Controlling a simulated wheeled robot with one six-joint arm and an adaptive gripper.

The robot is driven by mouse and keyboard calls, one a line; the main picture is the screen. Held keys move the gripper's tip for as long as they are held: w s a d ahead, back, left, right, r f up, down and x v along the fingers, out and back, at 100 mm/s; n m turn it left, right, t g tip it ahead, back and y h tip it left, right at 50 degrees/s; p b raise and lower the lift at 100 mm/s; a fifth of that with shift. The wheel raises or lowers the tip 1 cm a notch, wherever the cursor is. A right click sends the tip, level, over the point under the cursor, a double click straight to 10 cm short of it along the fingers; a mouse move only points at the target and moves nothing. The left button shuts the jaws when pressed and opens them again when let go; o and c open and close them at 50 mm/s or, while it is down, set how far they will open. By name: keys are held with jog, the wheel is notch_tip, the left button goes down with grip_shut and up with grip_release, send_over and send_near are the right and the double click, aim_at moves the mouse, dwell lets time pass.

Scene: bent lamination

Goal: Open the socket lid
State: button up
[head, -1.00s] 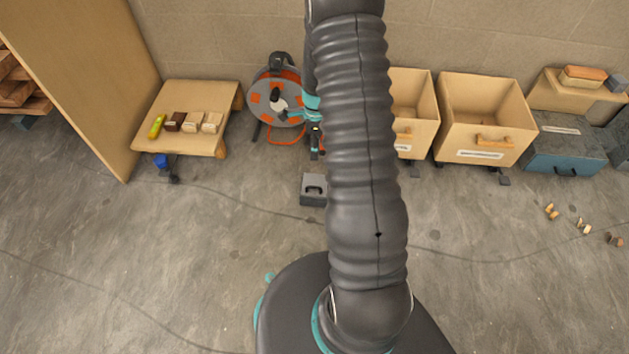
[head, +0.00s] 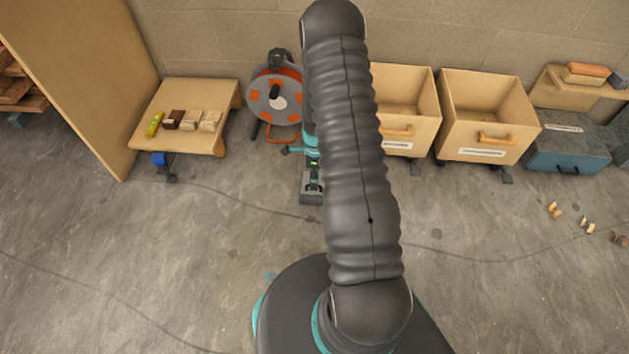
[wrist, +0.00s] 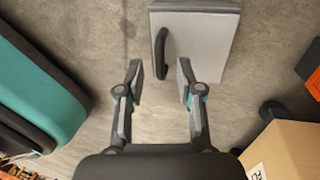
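The grey socket box (head: 312,197) sits on the concrete floor in the middle of the head view, partly hidden behind my arm and gripper. In the wrist view the socket lid (wrist: 205,45) is a flat grey plate with a dark curved handle (wrist: 160,53) along its left edge. The lid looks closed. My gripper (wrist: 161,84) is open and empty, its two fingers apart, just below the lid in that view. The handle lies just beyond the gap between the fingertips and apart from them. In the head view my gripper (head: 313,180) is small and over the box.
An orange cable reel (head: 276,98) stands behind the box by the wall. Two wooden bins (head: 486,120) stand to the right, a low wooden table (head: 180,142) to the left. A dark cable crosses the floor. Open floor lies left of the box.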

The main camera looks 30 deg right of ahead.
jog(key=shift+f, duration=0.3)
grip_shut()
